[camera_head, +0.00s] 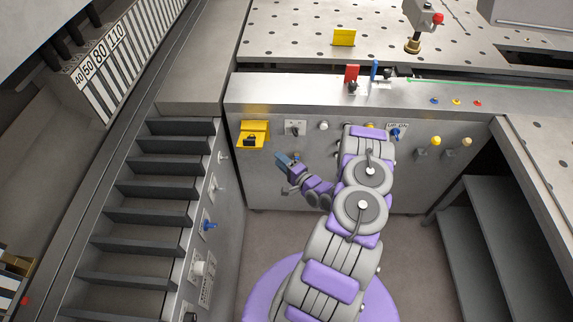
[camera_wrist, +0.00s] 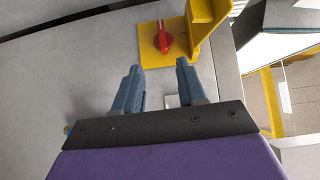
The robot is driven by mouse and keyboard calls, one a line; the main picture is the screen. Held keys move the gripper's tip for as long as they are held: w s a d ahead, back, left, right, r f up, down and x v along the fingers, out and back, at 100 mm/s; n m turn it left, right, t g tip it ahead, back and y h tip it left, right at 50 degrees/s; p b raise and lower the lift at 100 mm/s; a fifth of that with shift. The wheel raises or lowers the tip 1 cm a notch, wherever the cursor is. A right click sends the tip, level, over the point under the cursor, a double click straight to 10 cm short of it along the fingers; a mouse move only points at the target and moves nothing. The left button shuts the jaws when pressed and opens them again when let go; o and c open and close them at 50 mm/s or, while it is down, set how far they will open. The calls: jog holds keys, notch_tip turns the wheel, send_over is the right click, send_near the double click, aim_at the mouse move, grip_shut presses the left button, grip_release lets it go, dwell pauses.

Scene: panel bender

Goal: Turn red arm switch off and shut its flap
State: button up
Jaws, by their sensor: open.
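In the head view the yellow flap unit (camera_head: 253,128) is on the left of the grey front panel; I cannot make out the red knob there. My gripper (camera_wrist: 158,66) is open and empty, its two blue-grey fingers pointing toward the knob and apart from it. In the head view my gripper (camera_head: 286,161) is just right of and below the yellow unit.
The grey panel (camera_head: 285,190) carries other knobs, including a white one (camera_head: 323,126) and a blue one (camera_head: 396,133). A slatted grey side unit (camera_head: 150,189) stands on the left.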

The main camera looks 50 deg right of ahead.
jog(key=shift+s+a, duration=0.15)
jog(key=shift+s, duration=1.3)
